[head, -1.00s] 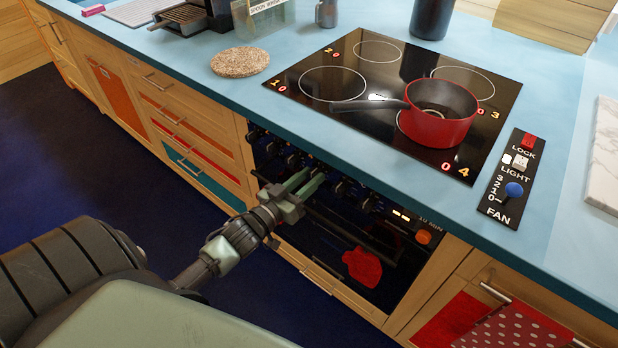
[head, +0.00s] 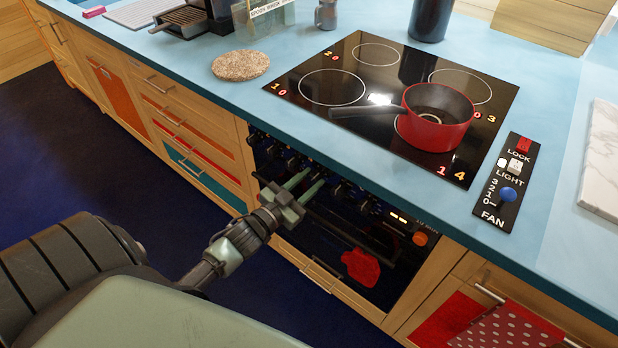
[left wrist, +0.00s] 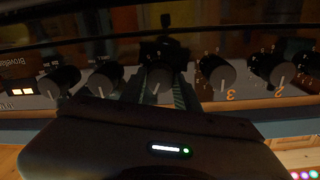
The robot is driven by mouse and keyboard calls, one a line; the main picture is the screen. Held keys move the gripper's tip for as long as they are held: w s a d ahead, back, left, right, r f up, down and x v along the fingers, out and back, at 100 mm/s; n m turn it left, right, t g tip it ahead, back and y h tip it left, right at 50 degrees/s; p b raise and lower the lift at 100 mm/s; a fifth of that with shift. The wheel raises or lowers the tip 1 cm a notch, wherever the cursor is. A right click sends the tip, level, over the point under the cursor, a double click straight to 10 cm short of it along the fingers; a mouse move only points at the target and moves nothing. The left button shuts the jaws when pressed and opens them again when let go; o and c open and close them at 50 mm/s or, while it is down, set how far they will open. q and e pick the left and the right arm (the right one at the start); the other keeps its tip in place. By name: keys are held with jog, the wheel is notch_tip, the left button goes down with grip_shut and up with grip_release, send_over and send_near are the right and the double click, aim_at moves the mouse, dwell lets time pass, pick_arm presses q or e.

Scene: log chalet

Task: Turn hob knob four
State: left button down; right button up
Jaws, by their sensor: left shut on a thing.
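My left gripper (head: 304,183) is at the front panel below the counter, its fingers on the row of dark knobs. In the left wrist view its two fingers (left wrist: 158,90) are shut on one dark knob (left wrist: 156,76), which stands beside the knob marked 3 (left wrist: 216,74). The held knob's own number is hidden, but its place in the row fits knob four. On the black glass hob (head: 300,78), the red display by the 4 (head: 448,171) reads 1. My right gripper is not in view.
A red saucepan (head: 438,132) stands on the front right ring, its handle pointing left. A fan, light and lock panel (head: 507,185) is right of the hob. The oven (head: 330,240) lies below the knobs. A cork mat (head: 240,65) is at left on the counter.

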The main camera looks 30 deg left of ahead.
pick_arm(q)
jog(key=m+p, duration=0.1)
jog(key=m, duration=0.4)
jog(key=shift+m, duration=0.4)
jog(key=shift+d+m, duration=0.1)
jog(key=shift+m, duration=0.2)
jog(key=c, duration=1)
grip_release()
jog(key=shift+c, duration=0.2)
jog(key=s, duration=0.7)
jog(key=shift+s+a+r+b, duration=0.15)
jog(key=shift+s+a+b, duration=0.25)
